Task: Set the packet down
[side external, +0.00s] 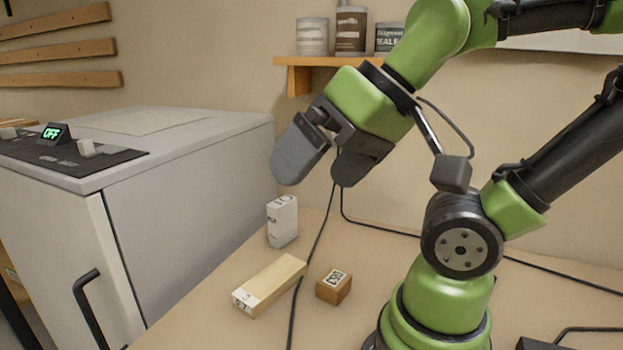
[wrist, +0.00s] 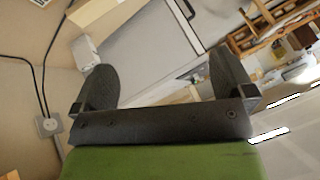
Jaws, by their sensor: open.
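A small white carton (side external: 282,221) stands upright on the bench beside the cabinet in the side external view. A long pale-yellow box (side external: 269,284) lies flat nearer the camera. I cannot tell which of these is the packet. My gripper (side external: 315,176) is open, with nothing between its fingers, and hangs well above the white carton, apart from it. In the wrist view my gripper (wrist: 164,76) shows its two dark fingers spread wide. The white carton (wrist: 85,51) shows there beyond the left finger.
A small brown block (side external: 334,287) with a printed label sits right of the yellow box. A black cable runs between them. A grey cabinet (side external: 200,200) with an OFF display stands left. A shelf (side external: 300,62) with cans is on the wall behind.

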